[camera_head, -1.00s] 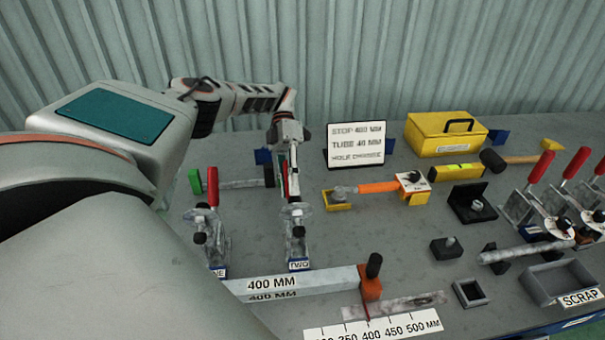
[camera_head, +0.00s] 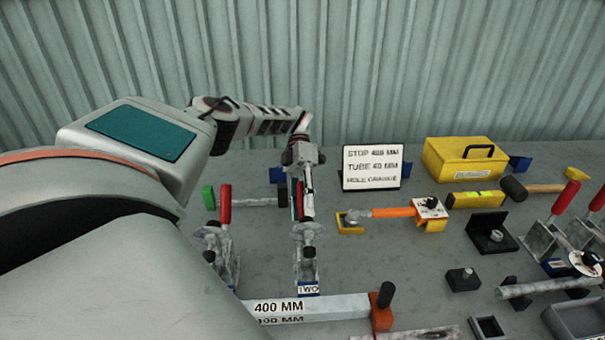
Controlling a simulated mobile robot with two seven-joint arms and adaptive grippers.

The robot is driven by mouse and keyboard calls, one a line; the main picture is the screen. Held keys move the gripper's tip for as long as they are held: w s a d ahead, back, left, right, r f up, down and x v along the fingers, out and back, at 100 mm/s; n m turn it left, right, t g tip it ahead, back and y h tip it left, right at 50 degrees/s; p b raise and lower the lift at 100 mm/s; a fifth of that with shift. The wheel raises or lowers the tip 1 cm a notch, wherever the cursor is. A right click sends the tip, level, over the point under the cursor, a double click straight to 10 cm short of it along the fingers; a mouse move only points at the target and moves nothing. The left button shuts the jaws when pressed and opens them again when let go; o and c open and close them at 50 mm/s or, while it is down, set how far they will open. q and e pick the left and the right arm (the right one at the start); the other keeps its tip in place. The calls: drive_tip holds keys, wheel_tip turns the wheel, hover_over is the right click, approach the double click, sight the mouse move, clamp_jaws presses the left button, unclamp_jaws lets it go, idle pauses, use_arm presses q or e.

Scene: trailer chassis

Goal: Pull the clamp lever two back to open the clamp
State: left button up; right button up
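Clamp two (camera_head: 307,262) stands on the bench behind its "TWO" label (camera_head: 308,288). Its red lever (camera_head: 299,202) points up and is mostly hidden by my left gripper (camera_head: 302,205), which reaches down from above with its fingers along the lever. A thin red strip shows between the finger parts; whether they are closed on it cannot be made out. Clamp one, with its red lever (camera_head: 225,204) upright, stands to the left, partly behind my arm. My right gripper is not in view.
A 400 MM bar (camera_head: 345,306) lies in front of the clamps. A sign (camera_head: 372,167), an orange-handled tool (camera_head: 392,212) and a yellow toolbox (camera_head: 463,160) are to the right. A green-ended clamp part (camera_head: 208,197) is behind clamp one. More red-levered clamps stand far right.

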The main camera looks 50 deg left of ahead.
use_arm(q)
drive_tip(key=shift+r, duration=0.15)
wheel_tip(320, 180, up, 10)
drive_tip(key=shift+f, duration=0.1)
idle(0.3)
